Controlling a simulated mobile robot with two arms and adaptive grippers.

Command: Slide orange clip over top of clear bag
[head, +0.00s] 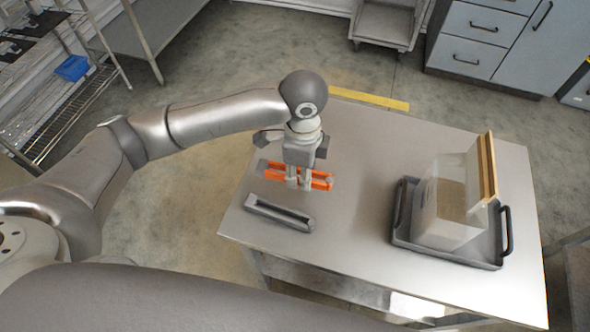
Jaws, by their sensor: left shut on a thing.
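The orange clip (319,180) is at the left part of the metal table. My left gripper (298,184) points down over it and is shut on it, with its fingers in front of the clip's middle. I cannot tell whether the clip touches the table. The clear bag (446,207) stands upright in a dark tray at the right of the table, well apart from the gripper. It has brownish contents and a tan strip (488,167) along its top. My right gripper is not in view.
A grey holder with a long slot (280,213) lies just in front of the clip. The dark tray (447,253) has raised handles at its sides. The table (375,140) is clear between holder and tray. Shelving, a cart (388,25) and grey drawers (475,38) stand beyond.

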